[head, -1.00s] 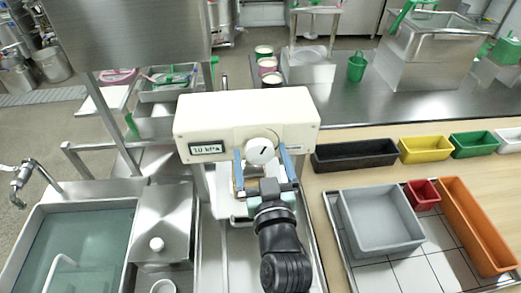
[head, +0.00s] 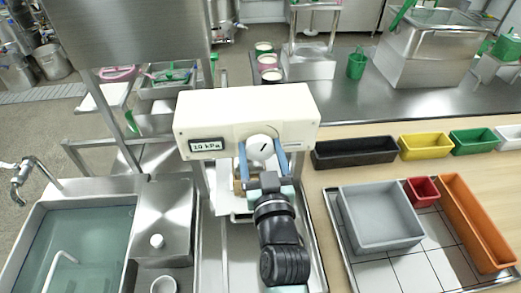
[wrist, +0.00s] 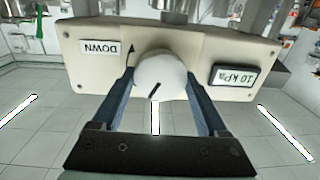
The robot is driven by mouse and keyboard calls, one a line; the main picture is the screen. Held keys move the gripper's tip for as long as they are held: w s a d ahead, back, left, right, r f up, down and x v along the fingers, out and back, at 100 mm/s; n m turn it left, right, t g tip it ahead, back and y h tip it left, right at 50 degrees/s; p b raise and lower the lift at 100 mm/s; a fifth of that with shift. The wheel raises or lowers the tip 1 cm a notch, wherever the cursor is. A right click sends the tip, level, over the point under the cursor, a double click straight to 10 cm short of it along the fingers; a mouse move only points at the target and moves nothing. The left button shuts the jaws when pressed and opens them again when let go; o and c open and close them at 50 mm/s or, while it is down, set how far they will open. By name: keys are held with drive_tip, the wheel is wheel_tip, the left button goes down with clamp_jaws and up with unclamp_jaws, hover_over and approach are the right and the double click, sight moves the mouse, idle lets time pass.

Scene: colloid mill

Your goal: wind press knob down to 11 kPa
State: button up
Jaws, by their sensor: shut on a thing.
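The press knob (head: 260,147) is a round white knob with a dark pointer line, on the front of a cream press head (head: 205,108). It also shows in the wrist view (wrist: 160,76). My gripper (head: 262,152) has one blue finger on each side of the knob and is shut on it. The small display (head: 206,145) left of the knob appears to read 10 kPa. In the wrist view the picture is upside down, with the display (wrist: 234,76) at right and a DOWN label (wrist: 99,47) with a curved arrow at left.
A sink (head: 40,215) with water stands at left. At right are a grey bin (head: 385,242), a red box (head: 422,191) and an orange tray (head: 477,225). Black (head: 354,152), yellow (head: 426,146) and green (head: 473,145) bins line the bench behind.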

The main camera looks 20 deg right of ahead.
drive_tip(key=shift+m, duration=0.8)
drive_tip(key=o, duration=1.3)
drive_tip(key=shift+c, duration=0.2)
drive_tip(key=shift+s, duration=0.1)
drive_tip(key=b+v, duration=0.3)
drive_tip(key=v, duration=1)
drive_tip(key=shift+f, duration=0.1)
